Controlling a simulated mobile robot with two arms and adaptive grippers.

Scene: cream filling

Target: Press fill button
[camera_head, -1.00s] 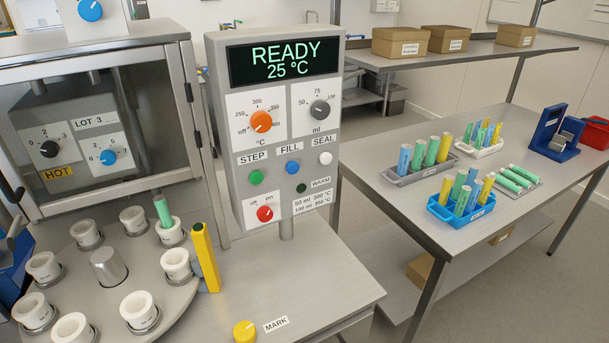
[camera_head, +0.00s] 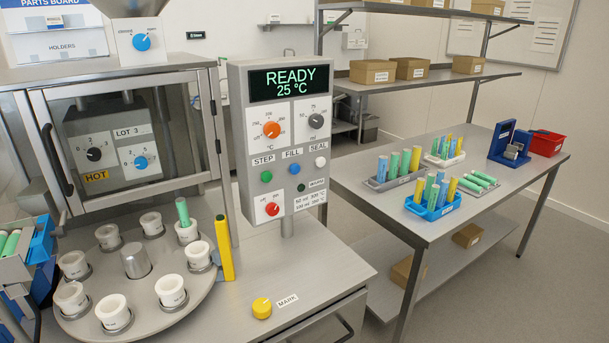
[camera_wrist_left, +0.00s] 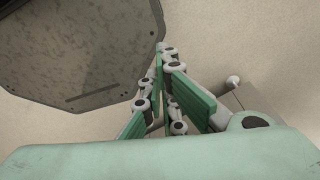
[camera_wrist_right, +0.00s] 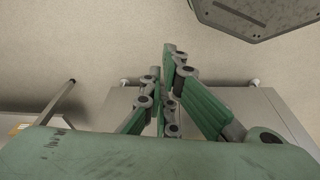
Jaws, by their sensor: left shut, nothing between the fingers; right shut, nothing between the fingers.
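The blue FILL button (camera_head: 295,168) sits on the grey control panel (camera_head: 240,130), between the green STEP button (camera_head: 266,176) and the white SEAL button (camera_head: 320,161). The panel's display (camera_head: 290,82) reads READY 25 °C. My left gripper (camera_wrist_left: 160,95) is shut and empty in the left wrist view. My right gripper (camera_wrist_right: 165,95) is shut and empty in the right wrist view. Neither gripper shows in the head view, so both are away from the button there.
A turntable (camera_head: 150,312) with white holders, one with a green tube (camera_head: 182,211), stands left of the panel. A yellow bar (camera_head: 223,248) stands beside it. A yellow MARK button (camera_head: 262,308) is on the bench. A table (camera_head: 365,205) with tube racks is at right.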

